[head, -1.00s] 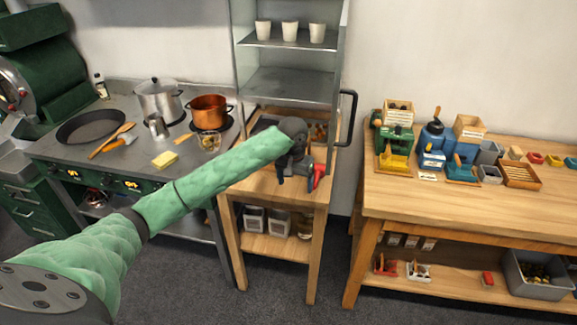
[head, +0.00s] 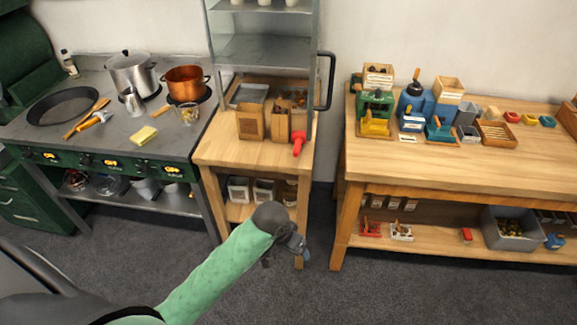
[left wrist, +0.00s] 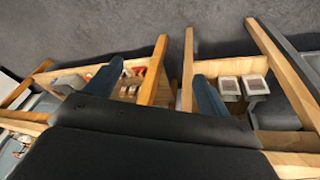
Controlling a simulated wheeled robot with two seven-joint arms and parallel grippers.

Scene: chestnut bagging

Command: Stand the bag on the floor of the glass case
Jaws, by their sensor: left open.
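A brown bag (head: 250,123) stands upright on the wooden stand's top, at the front of the glass case (head: 262,50). A second brown bag or box (head: 280,122) stands close to its right; I cannot tell which is the task's bag. Whether either touches the case floor is unclear. My left gripper (head: 288,252) is low in front of the stand, apart from both bags. In the left wrist view its two dark fingers (left wrist: 155,88) are spread with nothing between them. My right gripper is not in view.
The case has a shelf with white cups (head: 264,3) and a dark handle (head: 327,80) at its right. A red-handled tool (head: 298,142) lies at the stand's right. A stove (head: 105,150) is left, a workbench (head: 450,165) right.

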